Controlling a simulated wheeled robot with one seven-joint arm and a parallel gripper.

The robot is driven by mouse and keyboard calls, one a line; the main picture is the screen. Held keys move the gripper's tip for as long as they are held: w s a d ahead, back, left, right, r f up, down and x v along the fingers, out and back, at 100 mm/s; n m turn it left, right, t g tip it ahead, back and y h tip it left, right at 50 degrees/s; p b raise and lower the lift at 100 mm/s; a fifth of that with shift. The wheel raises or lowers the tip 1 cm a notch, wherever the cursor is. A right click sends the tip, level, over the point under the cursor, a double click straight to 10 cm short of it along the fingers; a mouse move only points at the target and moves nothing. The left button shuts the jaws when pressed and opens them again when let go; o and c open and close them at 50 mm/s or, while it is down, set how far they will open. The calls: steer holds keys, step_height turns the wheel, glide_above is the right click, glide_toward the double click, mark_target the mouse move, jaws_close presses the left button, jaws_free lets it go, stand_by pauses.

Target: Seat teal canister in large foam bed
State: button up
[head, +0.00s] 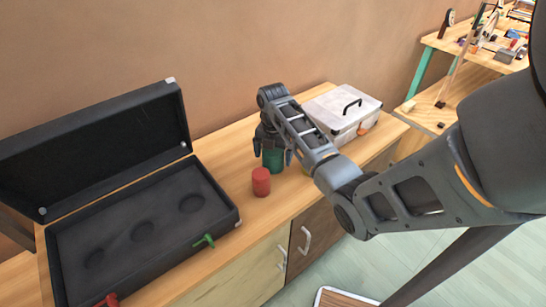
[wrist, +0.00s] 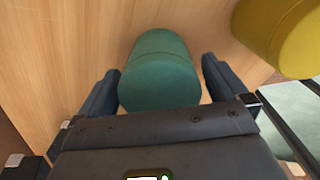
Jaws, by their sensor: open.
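The teal canister (head: 273,160) stands upright on the wooden counter, in front of the metal toolbox. In the wrist view the teal canister (wrist: 158,72) lies between the two fingers of my gripper (wrist: 160,88), with a gap at the right finger and little or none visible at the left. My gripper (head: 271,148) is open around the canister in the head view. The foam bed (head: 165,240) is inside an open black case at the left, with three round recesses of differing size, all empty.
A red canister (head: 261,182) stands just in front of the teal one. A yellow canister (wrist: 285,35) is to the right in the wrist view. A metal toolbox (head: 342,112) stands behind. The case has a green latch (head: 204,241) and a raised lid (head: 95,150).

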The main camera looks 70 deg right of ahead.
steer(key=shift+f, duration=0.1)
steer(key=shift+c, duration=0.2)
steer(key=c, duration=1.1)
steer(key=shift+o, duration=0.2)
